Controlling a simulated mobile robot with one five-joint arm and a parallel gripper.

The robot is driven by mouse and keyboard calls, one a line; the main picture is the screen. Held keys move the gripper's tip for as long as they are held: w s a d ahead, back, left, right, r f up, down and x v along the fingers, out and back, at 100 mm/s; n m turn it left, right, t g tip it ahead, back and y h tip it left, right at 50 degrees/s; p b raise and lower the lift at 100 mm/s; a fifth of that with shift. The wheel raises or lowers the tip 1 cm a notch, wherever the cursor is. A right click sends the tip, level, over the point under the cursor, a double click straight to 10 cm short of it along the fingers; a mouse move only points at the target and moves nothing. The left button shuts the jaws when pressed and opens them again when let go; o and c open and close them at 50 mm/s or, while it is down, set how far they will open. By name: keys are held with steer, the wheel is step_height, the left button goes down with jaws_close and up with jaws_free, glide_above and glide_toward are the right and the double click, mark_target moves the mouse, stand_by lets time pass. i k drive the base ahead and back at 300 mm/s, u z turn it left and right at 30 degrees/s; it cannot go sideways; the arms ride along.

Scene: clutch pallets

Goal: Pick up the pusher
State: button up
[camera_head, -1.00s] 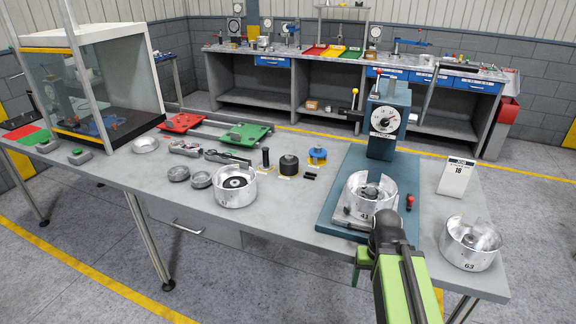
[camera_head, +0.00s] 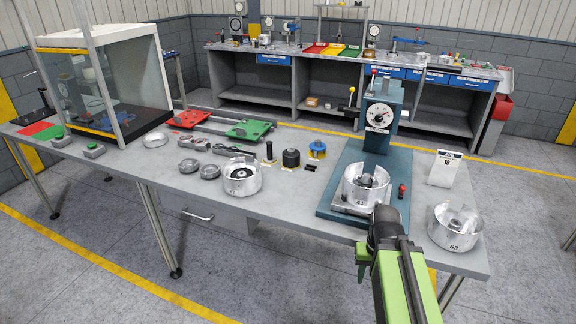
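No part is labelled as the pusher, and I cannot tell for sure which it is. An upright black-handled tool (camera_head: 269,152) stands mid-table next to a squat black cylinder (camera_head: 291,158) and a blue-and-yellow part (camera_head: 317,149). A small red-and-black piece (camera_head: 402,191) stands on the blue press base, right of the metal drum (camera_head: 366,187) marked 43. My green arm reaches up from the bottom right, and its dark end (camera_head: 386,225) is in front of the press base. The gripper's fingers do not show clearly. I see nothing held.
The blue press (camera_head: 381,115) with a dial rises behind the drum. Another drum (camera_head: 242,177) and grey discs stand left. A glass cabinet (camera_head: 105,85) fills the far left.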

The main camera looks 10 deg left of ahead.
mark_target(290, 156)
steer(key=z, duration=0.1)
steer(key=k, duration=0.25)
steer(key=u, duration=2)
steer(key=i, duration=2.25)
steer(key=z, duration=1.4)
steer(key=k, duration=0.35)
steer(key=u, duration=0.25)
steer(key=i, duration=0.3)
